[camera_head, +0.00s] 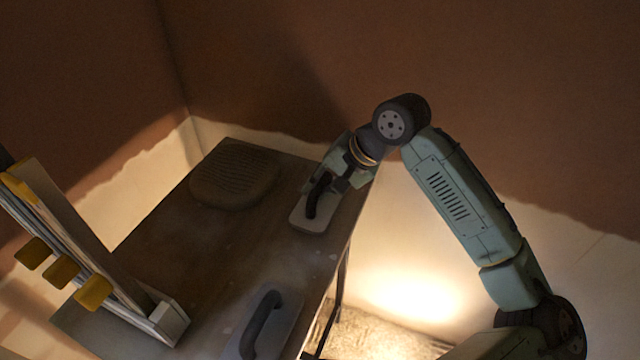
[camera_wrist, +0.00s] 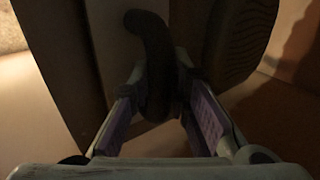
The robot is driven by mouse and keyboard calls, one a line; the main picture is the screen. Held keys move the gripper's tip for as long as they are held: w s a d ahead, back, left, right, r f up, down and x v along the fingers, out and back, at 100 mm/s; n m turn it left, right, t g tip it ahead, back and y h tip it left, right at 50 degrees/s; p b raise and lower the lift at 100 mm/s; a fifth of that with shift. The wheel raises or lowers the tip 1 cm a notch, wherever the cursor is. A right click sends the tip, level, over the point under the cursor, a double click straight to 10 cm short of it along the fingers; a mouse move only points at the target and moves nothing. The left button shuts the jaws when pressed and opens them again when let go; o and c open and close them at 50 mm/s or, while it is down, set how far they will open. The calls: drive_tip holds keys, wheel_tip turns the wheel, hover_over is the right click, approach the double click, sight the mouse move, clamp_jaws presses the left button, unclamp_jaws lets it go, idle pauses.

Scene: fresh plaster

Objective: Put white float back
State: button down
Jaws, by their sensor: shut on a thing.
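The white float (camera_head: 308,219) has a pale flat plate and a dark curved handle. It lies near the right edge of the brown table (camera_head: 165,232) in the head view. My gripper (camera_head: 325,182) is shut on its handle; the jaws hide part of the handle and the plate's far end. In the wrist view, the dark handle (camera_wrist: 152,60) runs between the two fingers of my gripper (camera_wrist: 160,105), with the pale plate (camera_wrist: 112,45) behind it. I cannot tell whether the plate touches the table.
A second float (camera_head: 265,325) with a dark handle lies at the table's front. A dark ridged oval pad (camera_head: 234,176) lies at the back. A rack with yellow knobs (camera_head: 61,271) stands at the left. A bright light glows beyond the table's right edge.

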drive_tip(key=c, duration=1.4)
unclamp_jaws()
drive_tip(key=shift+c, duration=0.2)
drive_tip(key=shift+p+v, duration=1.9)
drive_tip(key=shift+v, duration=0.7)
drive_tip(key=shift+p+v, duration=0.8)
drive_tip(key=shift+v, duration=0.65)
